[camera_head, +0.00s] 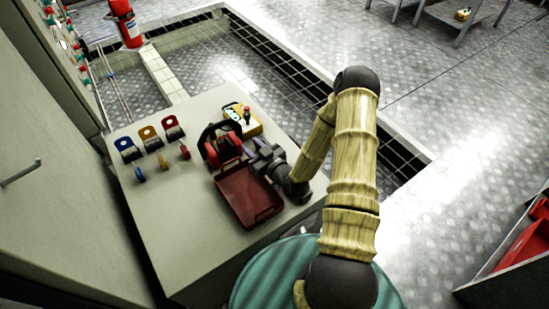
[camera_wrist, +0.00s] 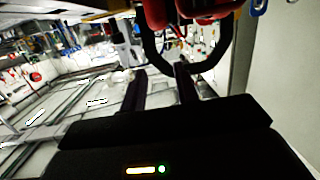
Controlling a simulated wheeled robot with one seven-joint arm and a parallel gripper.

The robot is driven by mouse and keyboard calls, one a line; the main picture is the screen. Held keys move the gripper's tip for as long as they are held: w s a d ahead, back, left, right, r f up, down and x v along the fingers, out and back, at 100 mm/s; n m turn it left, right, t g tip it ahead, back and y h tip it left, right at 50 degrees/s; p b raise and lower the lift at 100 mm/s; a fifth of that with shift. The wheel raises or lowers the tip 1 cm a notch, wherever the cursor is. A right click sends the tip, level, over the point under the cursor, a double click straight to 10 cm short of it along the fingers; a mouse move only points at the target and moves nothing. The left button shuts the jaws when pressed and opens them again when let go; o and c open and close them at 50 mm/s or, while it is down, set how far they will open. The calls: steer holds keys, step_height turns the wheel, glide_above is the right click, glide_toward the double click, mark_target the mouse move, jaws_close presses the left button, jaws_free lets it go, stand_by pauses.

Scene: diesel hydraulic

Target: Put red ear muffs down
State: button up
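The red ear muffs (camera_head: 224,149), with red cups and a black headband, are at the upper left edge of the dark red tray (camera_head: 262,212) on the cabinet top in the head view. Whether they rest on the surface is unclear. In the wrist view the red cups (camera_wrist: 199,10) are at the top edge, with the black band curving below them. My gripper (camera_head: 257,149) is just right of the ear muffs. In the wrist view its fingers (camera_wrist: 160,72) stand apart with their tips at the band. Whether they grip it is unclear.
Blue, orange and red padlock-like tags (camera_head: 149,134) lie left on the cabinet top (camera_head: 188,235). A yellow device (camera_head: 248,127) stands behind the gripper. A red extinguisher (camera_head: 128,27) stands at the back. The cabinet top's near left part is clear.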

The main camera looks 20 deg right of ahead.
steer(key=s+d+r+m+g+h, duration=0.2)
steer(key=s+r+m+g+h, duration=0.2)
steer(key=s+r+g, duration=0.9)
steer(key=s+r+h, duration=0.1)
steer(key=s+r, duration=0.2)
steer(key=s, duration=0.4)
steer(key=shift+r+h, duration=0.3)
steer(key=shift+o, duration=0.6)
steer(key=shift+w, duration=0.1)
